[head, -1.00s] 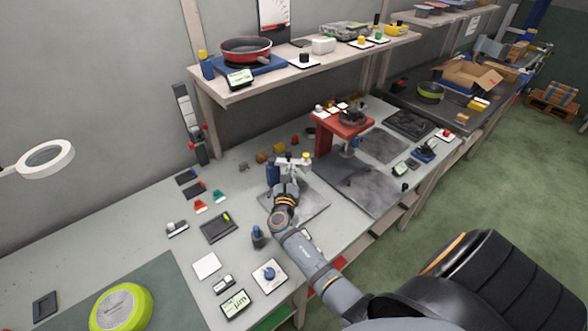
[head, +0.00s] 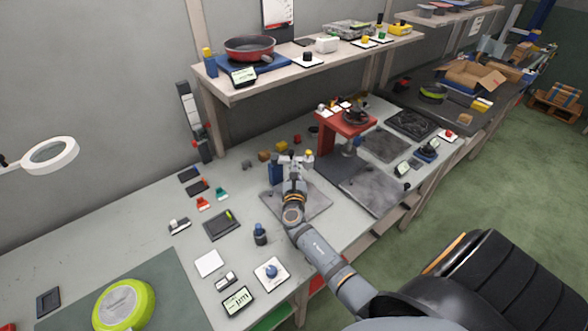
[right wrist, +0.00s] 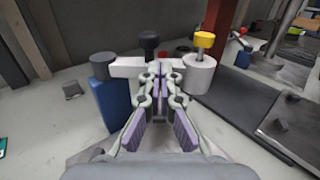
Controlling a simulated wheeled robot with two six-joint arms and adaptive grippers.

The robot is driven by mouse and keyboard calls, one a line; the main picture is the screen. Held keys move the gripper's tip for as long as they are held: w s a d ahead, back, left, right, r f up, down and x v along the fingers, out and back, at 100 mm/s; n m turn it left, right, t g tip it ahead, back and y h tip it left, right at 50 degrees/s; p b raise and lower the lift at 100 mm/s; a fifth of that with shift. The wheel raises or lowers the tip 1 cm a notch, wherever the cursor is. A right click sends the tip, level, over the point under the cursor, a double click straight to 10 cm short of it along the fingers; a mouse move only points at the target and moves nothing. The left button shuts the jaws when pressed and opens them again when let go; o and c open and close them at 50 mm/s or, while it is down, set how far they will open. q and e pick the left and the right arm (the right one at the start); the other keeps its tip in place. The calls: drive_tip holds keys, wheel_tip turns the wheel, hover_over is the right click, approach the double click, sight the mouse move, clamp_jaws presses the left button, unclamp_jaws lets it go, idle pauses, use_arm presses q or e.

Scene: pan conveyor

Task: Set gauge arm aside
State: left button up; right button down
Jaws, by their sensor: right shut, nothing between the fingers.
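The gauge arm (right wrist: 128,67) is a light bar in the right wrist view. It spans from a blue post (right wrist: 114,103) with a grey knob on the left to a white cylinder (right wrist: 198,76) with a yellow knob on the right. A black knob (right wrist: 149,42) stands up behind its middle. In the head view the gauge arm (head: 291,160) is above a grey plate. My right gripper (right wrist: 160,88) is shut and empty, its fingertips right in front of the bar's middle; I cannot tell if they touch it. It also shows in the head view (head: 295,177). My left gripper is out of view.
A red press-like stand (head: 345,123) is just right of the gauge. Small coloured blocks (head: 281,146) lie behind it.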

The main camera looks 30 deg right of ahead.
sight(301, 162)
drive_tip(key=d+n+t+y+b, duration=0.1)
drive_tip(key=y, duration=0.1)
drive_tip(key=w+d+n+t+y+b, duration=0.1)
drive_tip(key=n+y+b, duration=0.1)
drive_tip(key=w+d+n+y+b, duration=0.1)
drive_tip(key=y, duration=0.2)
drive_tip(key=shift+f+n+t, duration=0.15)
drive_tip(key=shift+n+t, duration=0.25)
drive_tip(key=shift+w+d+b, duration=0.15)
drive_tip(key=shift+w+b, duration=0.2)
drive_tip(key=shift+d, duration=0.1)
